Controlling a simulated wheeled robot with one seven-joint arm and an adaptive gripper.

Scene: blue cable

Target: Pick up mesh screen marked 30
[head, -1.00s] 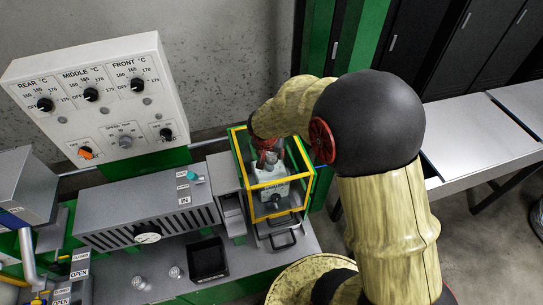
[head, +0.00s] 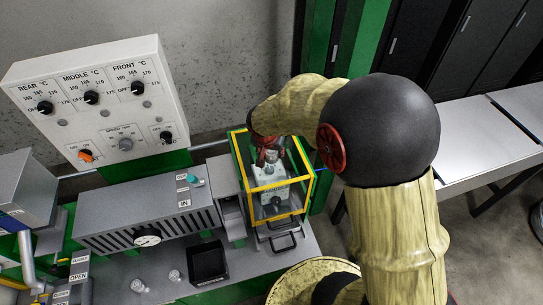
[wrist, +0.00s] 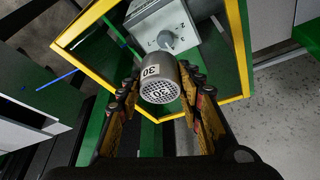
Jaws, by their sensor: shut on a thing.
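The mesh screen (wrist: 160,88) is a short grey metal cylinder with a perforated end face and a white label reading 30 in the wrist view. My gripper (wrist: 160,78) has its fingers closed on either side of it. In the head view my gripper (head: 267,155) reaches down into the yellow-edged frame, above a grey machine (head: 268,192) with a knob. I cannot make out the mesh screen in the head view. In the wrist view the machine (wrist: 166,34) is just beyond the screen; I cannot tell whether they touch.
The yellow-edged frame (head: 233,150) surrounds my gripper closely. A grey oven-like unit (head: 150,210), a black tray (head: 208,262) and two small clear items (head: 174,276) are to the left. A thin blue cable (wrist: 55,80) shows in the wrist view.

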